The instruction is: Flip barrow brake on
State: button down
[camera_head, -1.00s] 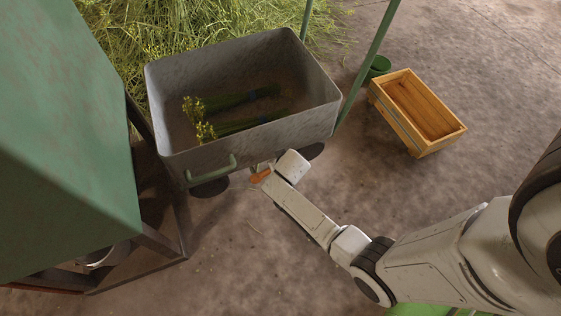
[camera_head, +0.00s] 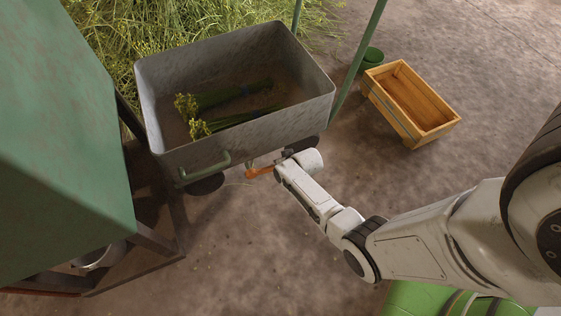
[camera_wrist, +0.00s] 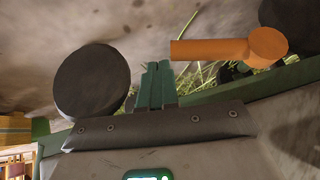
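The barrow (camera_head: 235,132) is a grey speckled tub on dark wheels, with a green handle on its near side. Its brake lever (camera_head: 260,172) is orange and sits low under the near side. In the wrist view the lever (camera_wrist: 210,49) lies roughly level, with a round pivot at its right end. My gripper (camera_wrist: 157,72) points toward the lever's free left end, its two greenish fingers side by side with nothing visible between them. Whether the fingertips touch the lever cannot be told. In the head view my arm's end is close beside the lever; the fingers are hard to make out.
Bundles of yellow-flowered herbs (camera_head: 230,117) lie in the barrow. The near floor is largely clear.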

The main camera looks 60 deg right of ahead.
jog(key=shift+f+b, duration=0.35)
jog(key=shift+f, duration=0.35)
dwell(0.3)
